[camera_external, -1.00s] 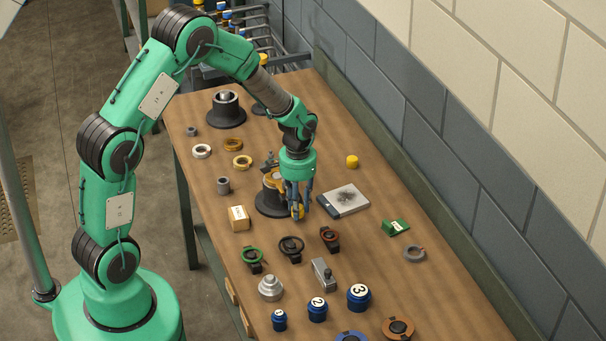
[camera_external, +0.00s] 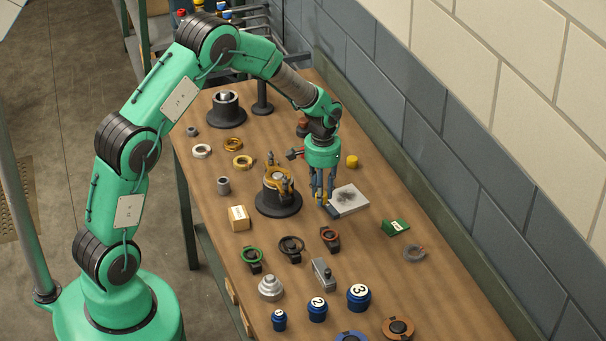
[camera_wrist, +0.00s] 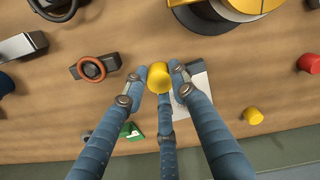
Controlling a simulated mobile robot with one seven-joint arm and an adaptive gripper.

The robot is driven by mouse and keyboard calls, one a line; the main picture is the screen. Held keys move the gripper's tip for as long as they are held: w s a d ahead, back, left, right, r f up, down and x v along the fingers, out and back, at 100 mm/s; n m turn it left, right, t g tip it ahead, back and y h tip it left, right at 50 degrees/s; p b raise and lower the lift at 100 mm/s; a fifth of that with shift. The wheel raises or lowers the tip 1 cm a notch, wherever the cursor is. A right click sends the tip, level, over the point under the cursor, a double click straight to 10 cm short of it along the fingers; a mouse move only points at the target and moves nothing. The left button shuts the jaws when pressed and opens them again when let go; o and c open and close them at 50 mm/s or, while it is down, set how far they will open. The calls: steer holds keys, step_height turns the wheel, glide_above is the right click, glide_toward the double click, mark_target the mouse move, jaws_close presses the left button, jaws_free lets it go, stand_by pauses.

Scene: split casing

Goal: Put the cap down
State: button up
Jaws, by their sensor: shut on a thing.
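My gripper (camera_external: 322,198) is shut on a small yellow cap. The cap (camera_wrist: 159,77) shows between the blue-grey fingers in the wrist view. The plate (camera_wrist: 183,108) is partly hidden behind the fingers in the wrist view. I cannot tell whether the cap touches the table. The casing, with yellow parts on a round black base (camera_external: 278,207), stands to the left of my gripper. Another yellow cap (camera_external: 352,161) stands behind the plate; it also shows in the wrist view (camera_wrist: 253,116).
A red cap (camera_wrist: 308,63) stands at the right in the wrist view. Ring-topped clamps (camera_external: 291,246), a green block (camera_external: 395,227) and numbered blue pots (camera_external: 358,297) stand nearer the front. Bare wood lies between the plate and the green block.

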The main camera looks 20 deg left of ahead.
glide_above(336, 203)
steer(key=shift+w+f, duration=0.1)
steer(key=shift+f, duration=0.2)
steer(key=shift+f, duration=0.1)
steer(key=shift+f+b, duration=0.45)
steer(key=shift+f, duration=1.2)
steer(key=shift+f, duration=0.2)
steer(key=o, duration=0.8)
steer(key=shift+c, duration=0.2)
steer(key=shift+r, duration=0.2)
step_height(336, 203, up, 12)
steer(key=p, duration=0.1)
